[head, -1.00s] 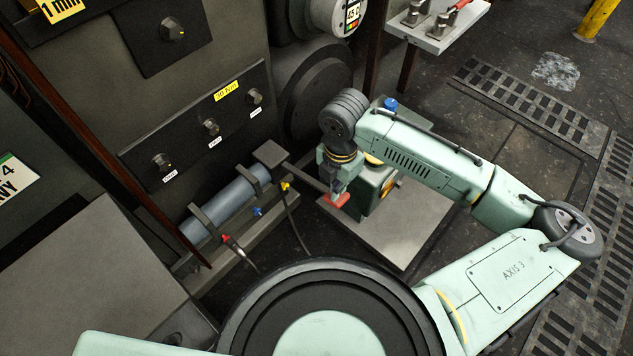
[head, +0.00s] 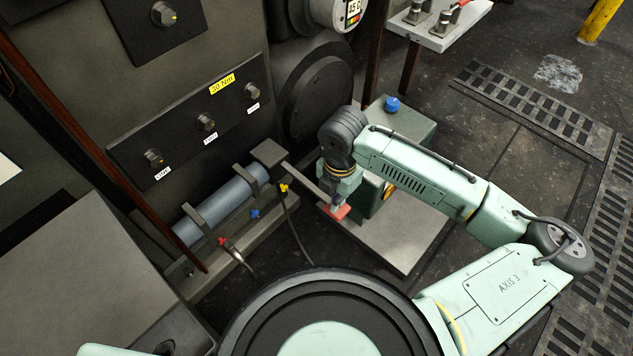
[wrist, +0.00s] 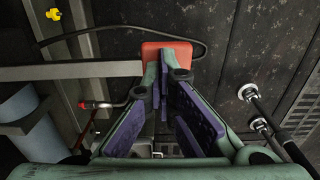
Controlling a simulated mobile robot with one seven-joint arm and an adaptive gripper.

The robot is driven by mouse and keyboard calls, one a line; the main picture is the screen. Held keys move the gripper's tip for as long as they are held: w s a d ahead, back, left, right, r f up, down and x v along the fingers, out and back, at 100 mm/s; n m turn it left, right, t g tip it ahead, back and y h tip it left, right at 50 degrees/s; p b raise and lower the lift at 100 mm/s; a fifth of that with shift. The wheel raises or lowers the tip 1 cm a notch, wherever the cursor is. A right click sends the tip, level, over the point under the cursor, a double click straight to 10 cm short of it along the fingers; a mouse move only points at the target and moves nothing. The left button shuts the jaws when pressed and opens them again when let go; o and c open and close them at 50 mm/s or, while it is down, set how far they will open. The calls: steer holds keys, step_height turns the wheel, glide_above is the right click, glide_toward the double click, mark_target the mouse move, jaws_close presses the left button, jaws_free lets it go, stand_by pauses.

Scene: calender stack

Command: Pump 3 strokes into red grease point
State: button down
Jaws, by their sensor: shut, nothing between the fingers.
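The red grease point (head: 222,241) is low on the bracket at left, with a hose at it; its red fitting also shows in the wrist view (wrist: 88,105). Blue (head: 255,213) and yellow (head: 284,188) points sit farther along. Above them lies the grey-blue pump cylinder (head: 222,208). Its lever (head: 305,180) reaches right and ends in a red handle (head: 340,213). My gripper (head: 338,206) is shut and empty, pointing down at the handle. In the wrist view the handle (wrist: 166,50) shows just beyond the fingertips (wrist: 168,76). I cannot tell whether they touch.
A green box with a blue knob (head: 392,104) stands close behind my wrist on a grey plate (head: 400,240). A panel with several dark knobs (head: 206,122) is above the pump. A grey cabinet (head: 90,260) is at left. Open floor lies to the right.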

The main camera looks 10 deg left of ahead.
steer(key=shift+f, duration=0.6)
step_height(320, 180, up, 9)
steer(key=p, duration=0.7)
steer(key=shift+f, duration=0.2)
steer(key=shift+f+b, duration=3.15)
steer(key=shift+f, duration=1.1)
step_height(320, 180, up, 9)
steer(key=p, duration=0.7)
steer(key=shift+f, duration=0.15)
